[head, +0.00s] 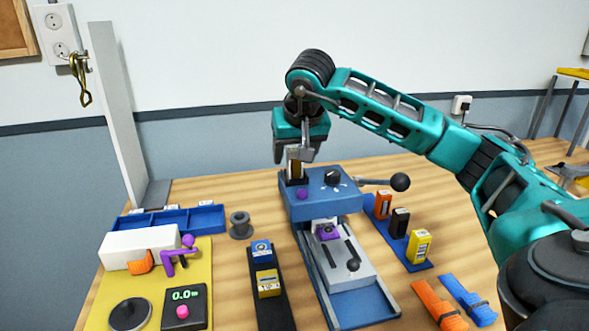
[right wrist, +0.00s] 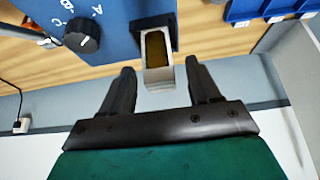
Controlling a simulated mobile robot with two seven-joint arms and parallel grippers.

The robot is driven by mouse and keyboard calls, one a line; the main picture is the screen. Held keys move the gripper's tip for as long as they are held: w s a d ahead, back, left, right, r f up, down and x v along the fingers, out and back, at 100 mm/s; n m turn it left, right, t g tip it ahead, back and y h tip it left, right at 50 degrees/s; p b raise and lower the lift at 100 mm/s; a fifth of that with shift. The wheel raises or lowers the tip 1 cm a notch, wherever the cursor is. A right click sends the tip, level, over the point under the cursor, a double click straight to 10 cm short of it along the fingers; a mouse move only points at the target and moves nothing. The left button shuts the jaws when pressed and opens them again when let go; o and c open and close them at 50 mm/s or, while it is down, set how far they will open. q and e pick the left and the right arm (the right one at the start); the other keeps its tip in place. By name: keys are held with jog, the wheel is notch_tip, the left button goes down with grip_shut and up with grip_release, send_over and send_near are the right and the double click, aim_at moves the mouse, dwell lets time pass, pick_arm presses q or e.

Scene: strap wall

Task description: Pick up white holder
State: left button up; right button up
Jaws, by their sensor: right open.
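The white holder (head: 294,166) with a brown face stands in a black socket on top of the blue press (head: 325,200). In the right wrist view the white holder (right wrist: 157,58) juts out of the black socket, between and just beyond the fingertips. My right gripper (head: 296,152) is open at the top of the holder, partly hiding it in the head view. In the right wrist view the fingers of my right gripper (right wrist: 160,80) are spread to either side, with gaps to the holder. My left gripper is not in view.
A lever with a black ball (head: 400,182) sticks out right of the press. A blue rack (head: 418,264) holds orange, black and yellow holders. A black rack (head: 275,312) holds blue and yellow ones. A yellow mat (head: 100,295) and a tall grey post (head: 118,110) are left.

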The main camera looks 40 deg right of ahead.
jog(key=shift+w+f, duration=0.15)
jog(key=shift+f, duration=0.1)
jog(key=shift+c, duration=0.3)
jog(key=c, duration=1.1)
